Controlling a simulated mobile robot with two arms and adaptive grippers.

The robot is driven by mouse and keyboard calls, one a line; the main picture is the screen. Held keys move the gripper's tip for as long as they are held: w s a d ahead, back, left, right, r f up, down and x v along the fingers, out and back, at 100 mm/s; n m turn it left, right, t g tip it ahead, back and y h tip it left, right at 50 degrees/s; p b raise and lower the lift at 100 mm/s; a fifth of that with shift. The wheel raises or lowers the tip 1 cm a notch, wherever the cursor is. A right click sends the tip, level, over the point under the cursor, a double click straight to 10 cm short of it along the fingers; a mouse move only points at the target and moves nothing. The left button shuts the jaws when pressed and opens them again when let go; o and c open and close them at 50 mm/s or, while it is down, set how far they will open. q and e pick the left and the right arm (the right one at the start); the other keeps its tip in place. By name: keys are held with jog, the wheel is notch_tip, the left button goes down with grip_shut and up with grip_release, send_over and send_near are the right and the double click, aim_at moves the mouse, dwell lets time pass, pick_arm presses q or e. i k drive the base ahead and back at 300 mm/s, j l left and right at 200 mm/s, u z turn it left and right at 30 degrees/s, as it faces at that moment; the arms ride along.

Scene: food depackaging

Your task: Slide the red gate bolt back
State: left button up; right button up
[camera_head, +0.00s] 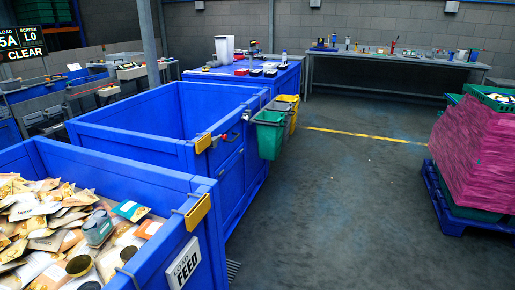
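A small red piece (232,137), which looks like the red gate bolt, sits on the right side of the middle blue bin (228,178), beside a yellow block (203,143). It is too small here to tell how far it is slid. Neither of my grippers is in view.
The near blue bin (208,246) holds many food packets and bears a white FEED sign (184,264). Green (269,138) and yellow (294,112) buckets hang beside the middle bin. Pink-wrapped crates (470,150) stand on a blue pallet (446,212) at right. The floor between is clear.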

aim_at(224, 136)
jog(key=i+l+u, duration=0.15)
jog(key=i+u, duration=0.2)
jog(key=i+l+u, duration=0.25)
jog(key=i+l, duration=0.35)
jog(key=i, duration=0.15)
jog(key=i+l+u, duration=0.3)
jog(key=i+l, duration=0.4)
jog(key=i+l+u, duration=0.25)
jog(key=i+l, duration=0.4)
jog(key=l, duration=0.25)
